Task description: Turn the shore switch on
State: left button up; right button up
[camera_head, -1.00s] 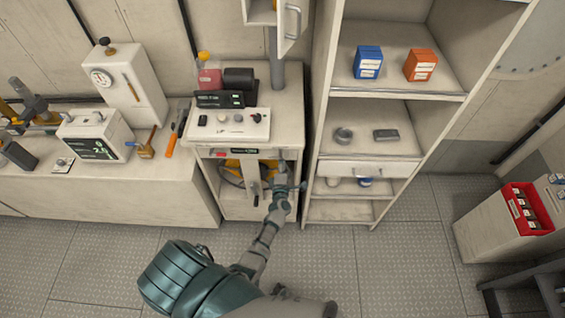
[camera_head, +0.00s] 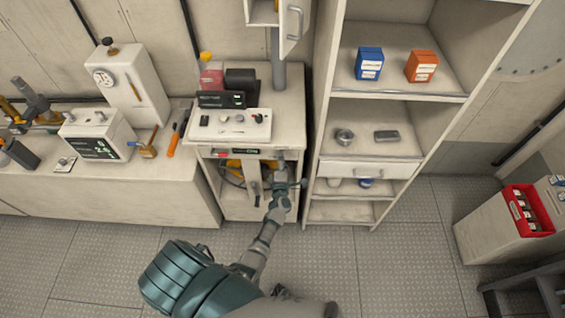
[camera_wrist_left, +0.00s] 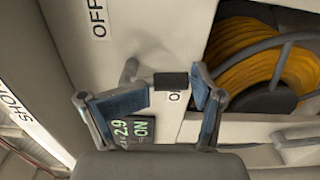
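The shore switch (camera_wrist_left: 170,80) is a pale lever with a dark tip on a cream panel in the left wrist view. Its tip lies beside a partly hidden ON label, away from the OFF label (camera_wrist_left: 98,18). A small display (camera_wrist_left: 138,129) reads 2.9 and ON in green. My left gripper (camera_wrist_left: 162,102) is open, with the lever between its blue-padded fingers; the tip is close to the right finger, and I cannot tell if they touch. In the head view my left gripper (camera_head: 283,184) is at the cabinet front (camera_head: 235,207), hiding the lever. My right gripper is not in view.
A yellow hose or cable coil (camera_wrist_left: 245,50) sits in the opening beside the panel. A shelf unit (camera_head: 395,97) stands close to the right of the cabinet. A workbench (camera_head: 100,190) is at the left. The floor (camera_head: 400,260) in front is clear.

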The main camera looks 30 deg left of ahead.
pick_arm(q)
jog(key=o, duration=0.6)
jog(key=shift+r, duration=0.35)
jog(key=shift+s+d+f, duration=0.1)
jog(key=shift+p+v, duration=2.4)
jog(key=shift+v, duration=7.65)
jog(key=shift+f, duration=0.1)
jog(key=v, duration=1.2)
jog(key=shift+s+f, duration=0.1)
